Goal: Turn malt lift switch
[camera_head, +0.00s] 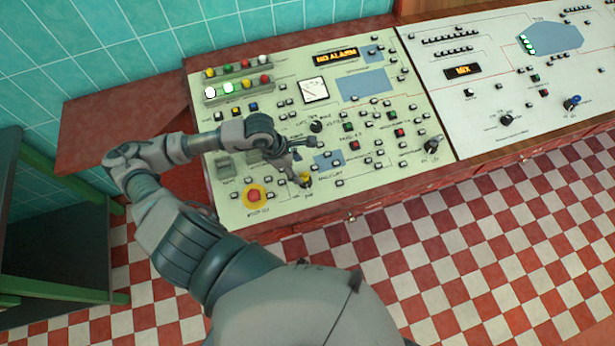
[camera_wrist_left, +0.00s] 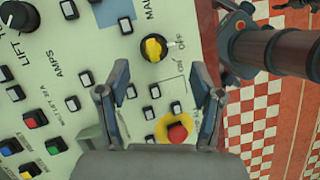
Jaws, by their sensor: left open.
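A yellow rotary switch (camera_head: 305,178) sits near the front edge of the pale green control panel (camera_head: 240,135); its nearby label is only partly readable, so I take it as the malt lift switch. In the left wrist view the yellow switch (camera_wrist_left: 154,47) has a black base, with ON and OFF marks beside it. My left gripper (camera_head: 298,168) is over the panel close to this switch. In the left wrist view its two fingers (camera_wrist_left: 160,78) are spread, and the switch shows beyond the tips, between their lines. My right gripper is not in view.
A red stop button on a yellow ring (camera_head: 254,196) sits left of the switch, and shows between the fingers in the wrist view (camera_wrist_left: 177,132). Lamps, buttons and a black lever (camera_head: 432,146) stand on the panel. A white panel (camera_head: 490,80) adjoins on the right.

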